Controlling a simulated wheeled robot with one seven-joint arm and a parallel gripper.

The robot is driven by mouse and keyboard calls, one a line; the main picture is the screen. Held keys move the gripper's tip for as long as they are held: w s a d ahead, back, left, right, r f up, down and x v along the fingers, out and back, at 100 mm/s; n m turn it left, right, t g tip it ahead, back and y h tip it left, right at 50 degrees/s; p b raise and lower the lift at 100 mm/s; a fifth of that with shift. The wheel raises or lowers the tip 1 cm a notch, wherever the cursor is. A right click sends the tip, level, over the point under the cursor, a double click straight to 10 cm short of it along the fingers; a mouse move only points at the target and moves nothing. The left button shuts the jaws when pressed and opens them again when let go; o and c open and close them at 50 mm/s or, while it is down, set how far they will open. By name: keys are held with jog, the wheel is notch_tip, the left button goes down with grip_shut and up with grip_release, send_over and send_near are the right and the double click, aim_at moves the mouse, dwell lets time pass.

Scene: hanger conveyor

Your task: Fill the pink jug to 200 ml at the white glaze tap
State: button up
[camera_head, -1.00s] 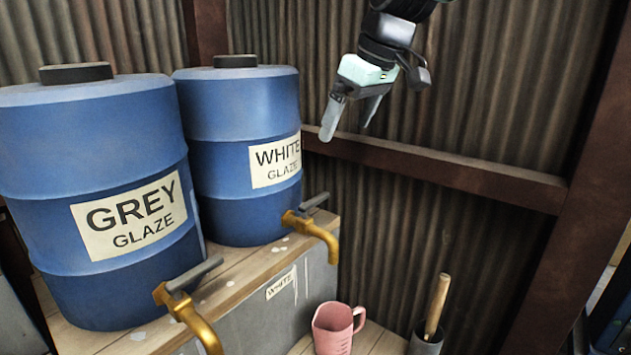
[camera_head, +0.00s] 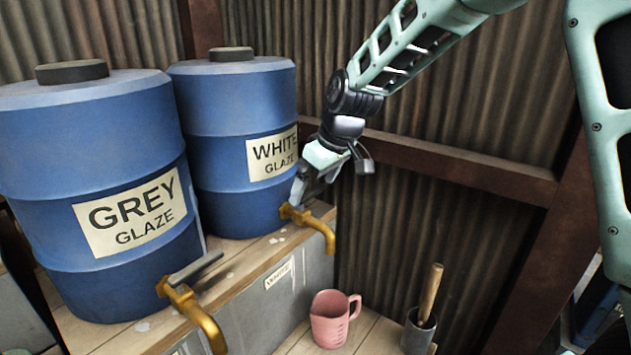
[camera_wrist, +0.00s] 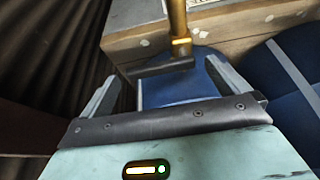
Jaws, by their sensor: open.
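The pink jug (camera_head: 331,319) stands upright on the low wooden shelf, below the spout of the white glaze tap (camera_head: 318,226). No liquid stream shows from the spout, and the jug's contents cannot be made out. The tap juts from the blue barrel labelled WHITE GLAZE (camera_head: 233,150). My gripper (camera_head: 299,192) is open at this tap, by its handle. In the wrist view the dark tap handle (camera_wrist: 158,70) lies between the open fingers of my gripper (camera_wrist: 145,82), with the brass tap (camera_wrist: 178,25) beyond. Whether a finger touches the handle cannot be told.
The blue GREY GLAZE barrel (camera_head: 95,190) with its own brass tap (camera_head: 192,310) stands at the left. A grey pot (camera_head: 418,332) holding a wooden-handled tool (camera_head: 430,293) stands right of the jug. A rusty beam (camera_head: 455,165) and corrugated wall lie behind.

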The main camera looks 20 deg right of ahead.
jog(key=shift+w+f, duration=0.1)
jog(key=shift+f, duration=0.1)
jog(key=c, duration=1.3)
jog(key=shift+o, duration=0.2)
jog(key=shift+s+r+m+t+h+p, duration=0.15)
jog(key=shift+s+m+h+p, duration=0.1)
jog(key=shift+m, duration=0.4)
jog(key=shift+s+f+m+t+h+p, duration=0.15)
jog(key=shift+s+m+p, duration=0.1)
jog(key=shift+m, duration=0.4)
jog(key=shift+s+m+h, duration=0.1)
jog(key=shift+m+h, duration=0.2)
jog(key=shift+m, duration=0.4)
jog(key=o, duration=1.3)
jog(key=shift+c, duration=0.2)
